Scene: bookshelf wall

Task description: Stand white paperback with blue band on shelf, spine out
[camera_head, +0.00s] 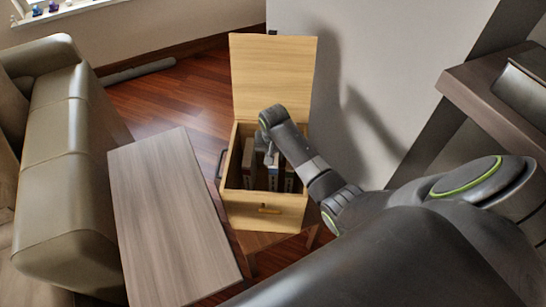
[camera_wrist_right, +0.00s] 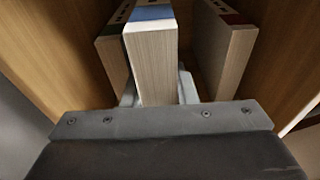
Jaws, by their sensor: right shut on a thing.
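The white paperback with blue band (camera_wrist_right: 152,62) stands between my right gripper's fingers in the wrist view. In the head view my right gripper (camera_head: 270,158) reaches down into an open wooden box (camera_head: 262,212), where the books are partly hidden by my arm. I cannot tell whether the book has left the box floor. My left gripper is not in view. No shelf with books shows.
The box's raised lid (camera_head: 272,78) stands behind. A grey-brown table (camera_head: 172,215) and a sofa (camera_head: 70,140) are left, a dark wood ledge (camera_head: 480,90) right.

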